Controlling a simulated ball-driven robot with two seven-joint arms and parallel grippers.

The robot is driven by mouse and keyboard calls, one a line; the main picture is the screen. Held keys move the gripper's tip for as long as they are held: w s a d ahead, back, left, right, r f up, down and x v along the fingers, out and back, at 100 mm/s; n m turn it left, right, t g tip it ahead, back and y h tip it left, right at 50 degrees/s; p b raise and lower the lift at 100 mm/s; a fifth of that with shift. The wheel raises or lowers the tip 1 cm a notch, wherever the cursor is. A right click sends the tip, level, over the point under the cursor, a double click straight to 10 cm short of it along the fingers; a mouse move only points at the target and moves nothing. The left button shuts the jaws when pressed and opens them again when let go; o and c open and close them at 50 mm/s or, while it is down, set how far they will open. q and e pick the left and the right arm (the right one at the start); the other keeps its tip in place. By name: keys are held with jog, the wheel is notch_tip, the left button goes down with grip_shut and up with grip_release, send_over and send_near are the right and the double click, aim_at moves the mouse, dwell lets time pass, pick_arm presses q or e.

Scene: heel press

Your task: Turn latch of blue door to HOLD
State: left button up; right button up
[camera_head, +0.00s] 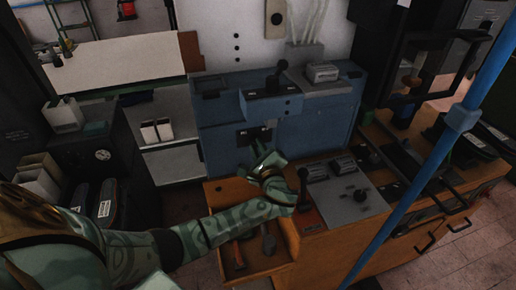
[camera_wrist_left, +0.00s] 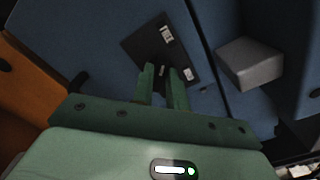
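The blue door (camera_head: 227,147) is the front of the blue cabinet in the head view and fills much of the left wrist view (camera_wrist_left: 103,45). A black latch plate (camera_wrist_left: 147,41) with two small white labels is on it; the plate also shows in the head view (camera_head: 254,134). My right gripper is not in view.
Below my left forearm is an open orange drawer (camera_head: 283,262) with tools. A grey control panel (camera_head: 347,197) with levers is to its right. A blue pole (camera_head: 427,165) crosses the right side. A grey block (camera_wrist_left: 249,64) sticks out right of the plate.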

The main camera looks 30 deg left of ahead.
pick_arm(q)
grip_shut()
jog(key=shift+w+d+m+p, duration=0.1)
jog(key=shift+m+p, duration=1.55)
jog(key=shift+m, duration=1.35)
jog(key=shift+w+d+m+p, duration=0.1)
jog(key=shift+m+p, duration=1.5)
jog(key=shift+m, duration=1.4)
jog(key=shift+w+d+m+p, duration=0.1)
jog(key=shift+m+p, duration=1.55)
jog(key=shift+m, duration=1.35)
jog(key=shift+f, duration=0.1)
jog(key=o, duration=0.5)
grip_release()
